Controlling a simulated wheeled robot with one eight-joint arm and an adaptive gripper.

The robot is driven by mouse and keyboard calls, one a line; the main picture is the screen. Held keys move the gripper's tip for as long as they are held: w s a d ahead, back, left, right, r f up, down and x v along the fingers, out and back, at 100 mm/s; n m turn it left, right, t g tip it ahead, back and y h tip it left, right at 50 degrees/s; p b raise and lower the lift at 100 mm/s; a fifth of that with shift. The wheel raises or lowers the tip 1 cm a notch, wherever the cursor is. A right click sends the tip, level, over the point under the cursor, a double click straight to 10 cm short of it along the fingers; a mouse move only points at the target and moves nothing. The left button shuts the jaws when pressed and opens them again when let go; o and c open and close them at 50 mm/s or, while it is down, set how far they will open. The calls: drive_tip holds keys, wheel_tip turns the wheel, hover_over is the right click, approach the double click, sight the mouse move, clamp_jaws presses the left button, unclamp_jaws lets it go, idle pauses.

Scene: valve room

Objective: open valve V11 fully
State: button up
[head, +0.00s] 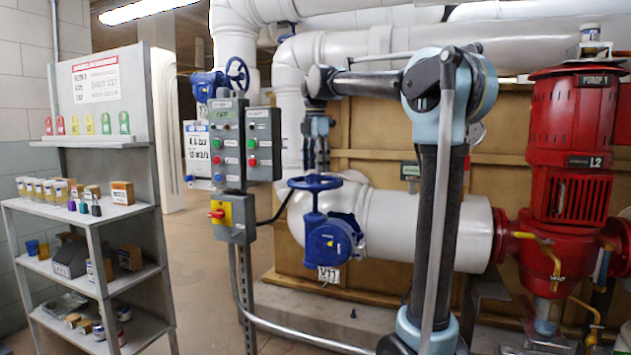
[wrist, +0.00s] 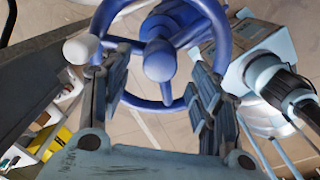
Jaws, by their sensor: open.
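Valve V11 is a blue gear-type valve body (head: 330,243) on the thick white pipe, with a tag reading V11 (head: 328,275) below it. Its blue handwheel (head: 315,183) lies roughly level on top of an upright stem. My gripper (head: 319,155) points down just above the wheel. In the wrist view, the handwheel (wrist: 223,30) shows its hub and rim close beyond the fingers. My gripper (wrist: 160,75) is open, with one finger on each side of the hub and the near rim between them. I cannot tell whether the fingers touch the wheel.
A grey control panel (head: 228,145) on a post stands just left of the valve. A red pump (head: 570,150) stands at the right. A shelf rack (head: 90,225) with small containers is at the left. White pipes run overhead. Floor shows between rack and panel.

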drive_tip(key=shift+r, duration=0.95)
